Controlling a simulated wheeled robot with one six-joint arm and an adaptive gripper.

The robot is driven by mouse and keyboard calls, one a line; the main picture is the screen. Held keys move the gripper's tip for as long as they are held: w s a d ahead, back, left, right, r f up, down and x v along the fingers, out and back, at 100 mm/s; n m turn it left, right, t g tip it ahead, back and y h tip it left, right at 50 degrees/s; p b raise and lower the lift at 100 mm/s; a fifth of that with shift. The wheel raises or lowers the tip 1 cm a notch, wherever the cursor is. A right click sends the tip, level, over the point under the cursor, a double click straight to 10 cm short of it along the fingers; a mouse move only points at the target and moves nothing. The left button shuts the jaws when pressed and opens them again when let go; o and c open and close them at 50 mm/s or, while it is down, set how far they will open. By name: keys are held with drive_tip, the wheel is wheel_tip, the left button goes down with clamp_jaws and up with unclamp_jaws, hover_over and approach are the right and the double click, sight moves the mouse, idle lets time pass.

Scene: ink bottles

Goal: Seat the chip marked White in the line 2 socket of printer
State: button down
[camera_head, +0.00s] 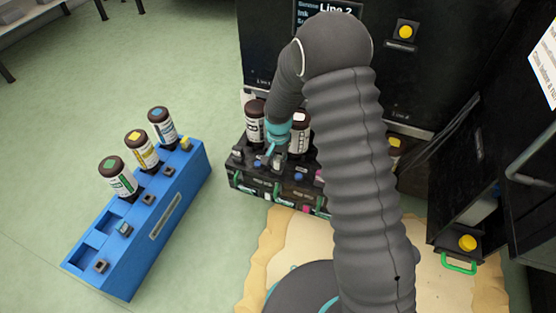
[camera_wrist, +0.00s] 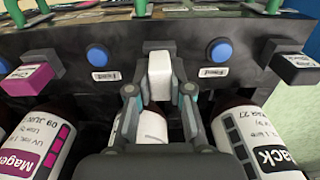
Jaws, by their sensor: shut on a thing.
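The white chip (camera_wrist: 160,72) sits between the fingertips of my gripper (camera_wrist: 160,92) in the wrist view, and the gripper is shut on it. The chip is at a dark socket (camera_wrist: 160,46) on the printer's black ink unit (camera_wrist: 220,22), between two blue buttons. How deep it sits in the socket I cannot tell. In the head view my gripper (camera_head: 273,157) is at the front of the ink unit (camera_head: 240,175), under the "Line 2" screen (camera_head: 335,9), and the white chip cannot be made out there. A white-labelled bottle (camera_wrist: 152,126) is partly hidden behind the gripper.
A magenta chip (camera_wrist: 28,78) and a black chip (camera_wrist: 297,60) sit in neighbouring sockets, with the Magenta bottle (camera_wrist: 40,140) and Black bottle (camera_wrist: 250,140) close beside my fingers. A blue rack (camera_head: 185,190) with bottles and chips stands at left on open floor.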

drive_tip(key=shift+f, duration=0.15)
drive_tip(key=c, duration=1)
unclamp_jaws()
drive_tip(key=shift+r+p, duration=1.85)
drive_tip(key=shift+r, duration=1.7)
